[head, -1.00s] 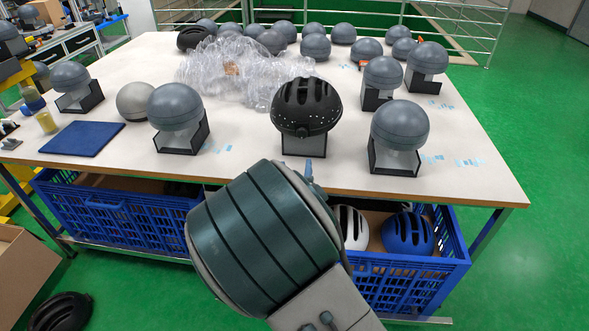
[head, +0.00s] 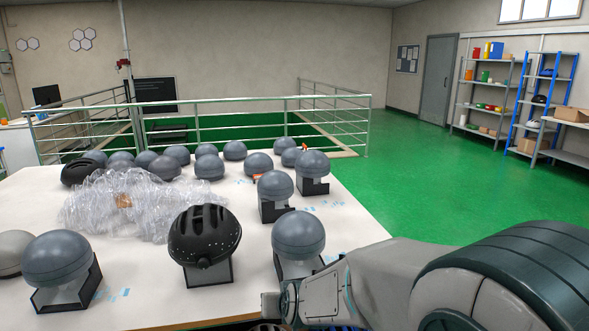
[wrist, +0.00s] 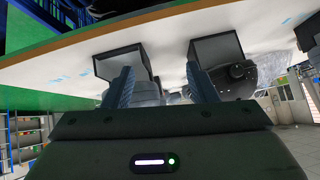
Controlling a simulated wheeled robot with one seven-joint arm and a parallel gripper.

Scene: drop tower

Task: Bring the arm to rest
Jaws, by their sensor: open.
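My arm (head: 395,285) reaches in from the lower right of the head view. In the wrist view, my gripper (wrist: 161,78) has its two blue-grey fingers apart, with nothing held between them. The table edge and two dark stands show beyond the fingers, and the black helmet (wrist: 238,80) is behind the right finger. In the head view, the hand is low by the near edge of the white table (head: 150,292), close to a grey head form (head: 298,236) on a black stand. Its fingertips are hard to make out there.
The black helmet on its stand (head: 204,240) and several grey head forms stand on the table. Clear plastic wrap (head: 125,205) lies in the middle. A railing (head: 230,122) stands behind. Green floor (head: 430,180) is free at the right, towards the shelves (head: 490,95).

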